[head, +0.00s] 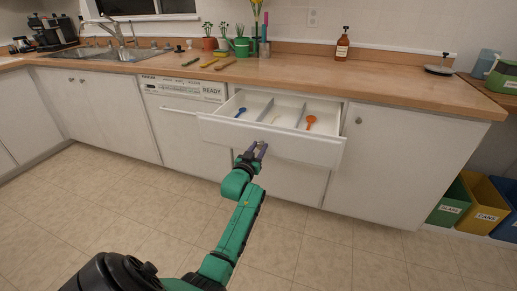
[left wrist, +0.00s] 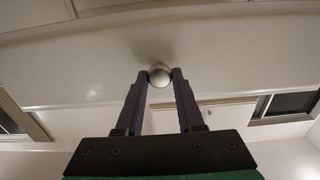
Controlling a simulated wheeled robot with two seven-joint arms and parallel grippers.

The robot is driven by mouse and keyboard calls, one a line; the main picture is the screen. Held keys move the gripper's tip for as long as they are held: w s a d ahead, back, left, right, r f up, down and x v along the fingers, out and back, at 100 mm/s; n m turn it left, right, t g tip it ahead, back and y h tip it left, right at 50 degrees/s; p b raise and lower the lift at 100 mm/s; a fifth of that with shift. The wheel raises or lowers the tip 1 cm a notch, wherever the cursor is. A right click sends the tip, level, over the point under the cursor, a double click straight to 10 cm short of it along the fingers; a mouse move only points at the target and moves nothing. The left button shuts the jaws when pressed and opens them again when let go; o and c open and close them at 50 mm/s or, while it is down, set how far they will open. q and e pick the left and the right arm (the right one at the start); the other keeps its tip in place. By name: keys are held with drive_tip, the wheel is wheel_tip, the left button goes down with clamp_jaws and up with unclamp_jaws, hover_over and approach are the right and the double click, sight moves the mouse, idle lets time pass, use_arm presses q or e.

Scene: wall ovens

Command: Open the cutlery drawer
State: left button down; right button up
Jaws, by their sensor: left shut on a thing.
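The cutlery drawer (head: 275,135) is a white drawer under the wooden counter, and it is pulled out. Inside it are dividers, a blue utensil (head: 240,112) in the left compartment and an orange spoon (head: 310,121) in the right one. My left gripper (head: 257,148) is at the drawer front. In the left wrist view its two dark fingers (left wrist: 160,82) are shut on the round metal knob (left wrist: 159,71) of the drawer. In the head view the gripper hides most of the knob. My right gripper is in neither view.
The wooden counter (head: 270,78) above holds potted plants, a brown bottle (head: 342,46) and several utensils. A dishwasher (head: 190,115) is left of the drawer and a cabinet door (head: 390,160) right of it. Sorting bins (head: 484,203) stand at far right. The tiled floor in front is clear.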

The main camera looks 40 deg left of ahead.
use_arm(q)
drive_tip(key=c, duration=0.6)
unclamp_jaws()
drive_tip(key=shift+o, duration=0.2)
drive_tip(key=p+v, duration=0.1)
drive_tip(key=v, duration=1.3)
drive_tip(key=shift+s+p, duration=0.25)
drive_tip(key=shift+p, duration=0.05)
drive_tip(key=shift+d, duration=0.15)
